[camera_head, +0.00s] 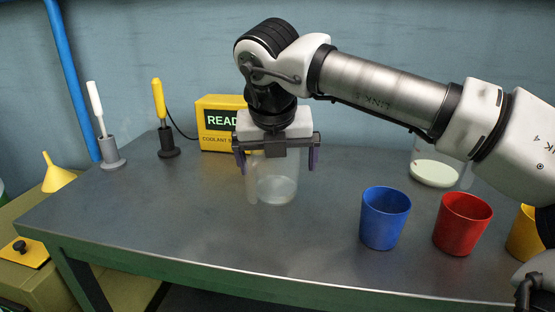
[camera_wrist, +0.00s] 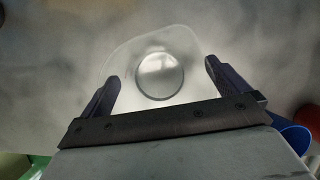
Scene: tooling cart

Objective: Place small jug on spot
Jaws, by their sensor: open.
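A small clear jug (camera_head: 277,186) stands upright on the grey metal cart top (camera_head: 200,215), with a little pale content or a thick base at its bottom. In the wrist view the jug (camera_wrist: 160,75) shows from above, its rounded rim between and beyond my two fingers. My gripper (camera_head: 277,160) is right above and around the jug's upper part, pointing down, with its fingers spread on either side. In the wrist view my gripper (camera_wrist: 162,78) is open, with gaps beside the fingertips. No marked spot can be made out on the cart top.
A blue cup (camera_head: 384,218), a red cup (camera_head: 461,224) and a yellow cup (camera_head: 524,235) stand to the right. A larger clear container (camera_head: 436,172) with pale liquid is behind them. A yellow coolant box (camera_head: 219,125) and two probes on stands are at the back left. The front left is clear.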

